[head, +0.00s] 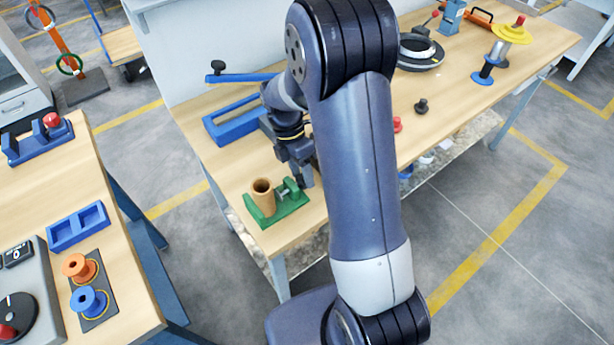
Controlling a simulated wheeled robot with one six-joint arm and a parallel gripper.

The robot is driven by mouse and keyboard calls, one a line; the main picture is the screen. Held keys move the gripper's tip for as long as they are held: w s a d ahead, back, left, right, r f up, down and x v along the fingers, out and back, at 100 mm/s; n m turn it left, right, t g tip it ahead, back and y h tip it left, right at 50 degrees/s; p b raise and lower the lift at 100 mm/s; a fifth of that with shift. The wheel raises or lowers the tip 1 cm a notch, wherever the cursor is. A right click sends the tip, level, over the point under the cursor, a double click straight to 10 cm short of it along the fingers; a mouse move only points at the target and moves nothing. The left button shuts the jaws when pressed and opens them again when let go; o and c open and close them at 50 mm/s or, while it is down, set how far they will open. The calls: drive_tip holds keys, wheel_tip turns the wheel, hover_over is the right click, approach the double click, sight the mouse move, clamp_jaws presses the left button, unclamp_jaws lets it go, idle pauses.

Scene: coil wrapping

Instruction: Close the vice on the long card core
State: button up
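The green vice (291,198) sits near the front left corner of the middle wooden table. The card core (263,197), a brown open-topped tube, stands upright at the left part of the vice, between its jaws or just beside one; I cannot tell if both jaws touch it. A small grey screw or handle shows at the vice's right side. My gripper (305,181) points down close to the right end of the vice, partly hidden by my arm. Its fingers are dark and small here, and I cannot see whether they are apart or touching the vice.
A blue tray (222,130) and a blue lever tool (240,77) lie behind the vice. A black knob (421,106) and a red one (397,124) stand to the right. The left bench holds an orange spool (77,267) and a blue spool (88,301). My arm covers the table's middle.

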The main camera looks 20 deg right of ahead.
drive_tip(key=t+b, duration=0.2)
drive_tip(key=b, duration=0.1)
drive_tip(key=shift+s+f+y+b, duration=0.15)
drive_tip(key=shift+s+y+b, duration=0.15)
drive_tip(key=shift+s+y, duration=0.1)
drive_tip(key=shift+d+r+t+b, duration=0.1)
drive_tip(key=shift+r+t+b, duration=0.2)
drive_tip(key=shift+t, duration=0.4)
drive_tip(key=shift+f, duration=0.1)
drive_tip(key=shift+s+f+t+y+b, duration=0.1)
drive_tip(key=shift+f+t+y+b, duration=0.3)
drive_tip(key=shift+b, duration=0.75)
drive_tip(key=t+b, duration=0.2)
drive_tip(key=b, duration=0.1)
drive_tip(key=shift+s+d+r, duration=0.1)
drive_tip(key=shift+s, duration=0.15)
drive_tip(key=shift+r+t+y+b, duration=0.3)
drive_tip(key=shift+t+b, duration=0.1)
drive_tip(key=shift+b, duration=0.2)
